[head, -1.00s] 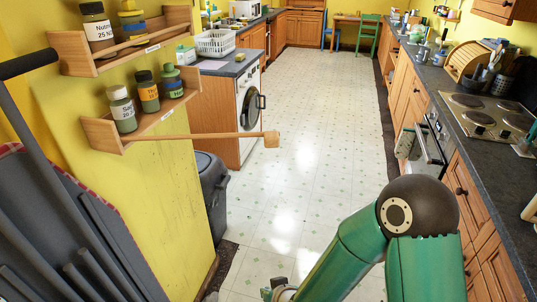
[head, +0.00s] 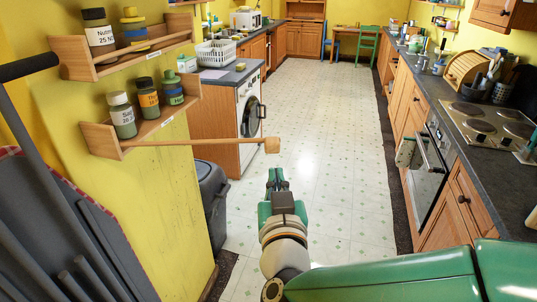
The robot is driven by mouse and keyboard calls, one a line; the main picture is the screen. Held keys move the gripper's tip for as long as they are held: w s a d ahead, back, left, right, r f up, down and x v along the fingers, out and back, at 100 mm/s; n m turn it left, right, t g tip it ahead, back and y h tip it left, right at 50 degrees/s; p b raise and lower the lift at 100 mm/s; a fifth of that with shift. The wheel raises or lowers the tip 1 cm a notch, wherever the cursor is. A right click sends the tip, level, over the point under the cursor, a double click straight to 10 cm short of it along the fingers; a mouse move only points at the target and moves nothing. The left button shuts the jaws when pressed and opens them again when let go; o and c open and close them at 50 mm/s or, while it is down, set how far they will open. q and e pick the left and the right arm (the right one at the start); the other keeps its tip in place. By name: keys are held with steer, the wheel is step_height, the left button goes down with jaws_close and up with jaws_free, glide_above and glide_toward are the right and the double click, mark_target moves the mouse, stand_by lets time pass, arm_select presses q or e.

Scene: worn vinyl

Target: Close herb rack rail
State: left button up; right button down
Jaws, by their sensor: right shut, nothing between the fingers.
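The herb rack (head: 140,128) is a wooden shelf on the yellow wall at the left, holding several jars. Its thin wooden rail (head: 195,142) is swung out from the rack's left end, away from the shelf front. My right gripper (head: 276,174) is shut and empty, pointing away from me, just below the rail's block in the picture. I cannot tell whether they touch; a small gap shows between them. My left gripper is not in view.
An upper wooden rack (head: 125,60) with jars hangs above. A dark bin (head: 213,195) stands by the wall. A washing machine (head: 250,118) is behind the rail. A counter with a hob (head: 490,120) runs along the right. The middle floor is clear.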

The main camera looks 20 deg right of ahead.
mark_target(272, 150)
steer(key=p+x, duration=0.1)
steer(key=x, duration=0.7)
steer(key=shift+p, duration=0.4)
